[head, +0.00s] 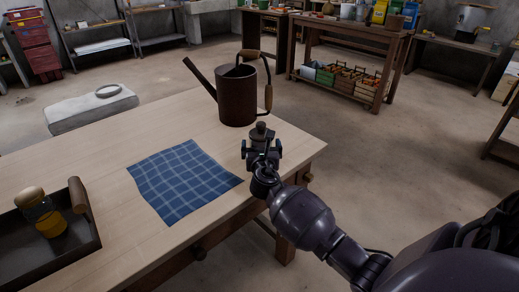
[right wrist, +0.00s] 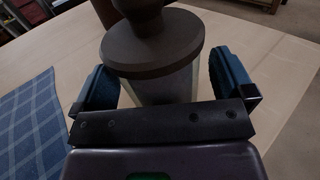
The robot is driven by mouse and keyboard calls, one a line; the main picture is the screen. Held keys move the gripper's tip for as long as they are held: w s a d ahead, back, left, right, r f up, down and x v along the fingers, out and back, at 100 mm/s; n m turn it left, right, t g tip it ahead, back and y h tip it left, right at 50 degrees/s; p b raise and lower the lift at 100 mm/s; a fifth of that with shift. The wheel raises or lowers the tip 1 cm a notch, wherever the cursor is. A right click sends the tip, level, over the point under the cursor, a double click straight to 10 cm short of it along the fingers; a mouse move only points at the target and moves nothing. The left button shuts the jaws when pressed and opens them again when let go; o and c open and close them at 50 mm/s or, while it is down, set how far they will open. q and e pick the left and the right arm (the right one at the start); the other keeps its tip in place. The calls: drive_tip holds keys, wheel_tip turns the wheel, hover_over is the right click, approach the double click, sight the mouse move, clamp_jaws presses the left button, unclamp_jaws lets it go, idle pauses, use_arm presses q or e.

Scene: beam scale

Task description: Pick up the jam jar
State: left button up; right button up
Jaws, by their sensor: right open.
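My right gripper (head: 261,148) is open at the table's right edge. In the right wrist view its blue-padded fingers (right wrist: 163,84) stand either side of a lidded container (right wrist: 152,48), with a wide dark round lid, a knob on top and a paler body below. The container's dark top also shows in the head view (head: 261,130); the gripper hides most of the rest. I cannot tell its contents. A small glass jar (head: 46,220) with amber contents and a yellowish rounded lid is in the dark tray at the left. My left gripper is not in view.
A rusty brown watering can (head: 237,96) stands close behind the container. A blue checked cloth (head: 183,181) lies mid-table (head: 110,150). The dark tray (head: 40,268) has a wooden handle. Bare tabletop lies behind the cloth.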

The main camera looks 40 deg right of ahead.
sight(261, 124)
drive_tip(key=shift+c, duration=0.6)
drive_tip(key=c, duration=1.1)
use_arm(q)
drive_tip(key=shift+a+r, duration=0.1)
use_arm(e)
drive_tip(key=shift+r, duration=0.15)
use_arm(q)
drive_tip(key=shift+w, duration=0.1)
use_arm(e)
wheel_tip(261, 124, up, 8)
drive_tip(key=p, duration=0.3)
drive_tip(key=shift+w, duration=0.1)
use_arm(q)
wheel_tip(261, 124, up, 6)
drive_tip(key=p, duration=0.4)
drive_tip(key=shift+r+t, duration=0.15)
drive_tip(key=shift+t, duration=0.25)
use_arm(e)
wheel_tip(261, 124, up, 12)
drive_tip(key=shift+r, duration=0.1)
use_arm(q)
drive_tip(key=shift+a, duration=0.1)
